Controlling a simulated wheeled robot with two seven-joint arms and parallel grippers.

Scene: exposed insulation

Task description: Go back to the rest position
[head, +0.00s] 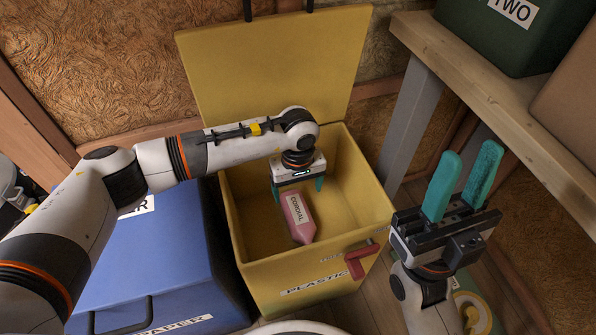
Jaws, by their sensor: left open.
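My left gripper (298,192) reaches down into the open yellow bin (240,275), with its teal fingers spread apart. A pink bottle labelled CORDIAL (297,218) is inside the bin, tilted, just below and between the fingers. Whether it rests on the bin's floor or is in the air I cannot tell. My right gripper (470,152) is at the right, outside the bin, with its teal fingers pointing up, apart and empty.
The bin's yellow lid (270,65) stands raised against the wall. A closed blue bin (150,265) stands to the left. A wooden shelf (480,85) at the upper right bears a dark green box (510,45) and a brown box (572,100), near my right gripper.

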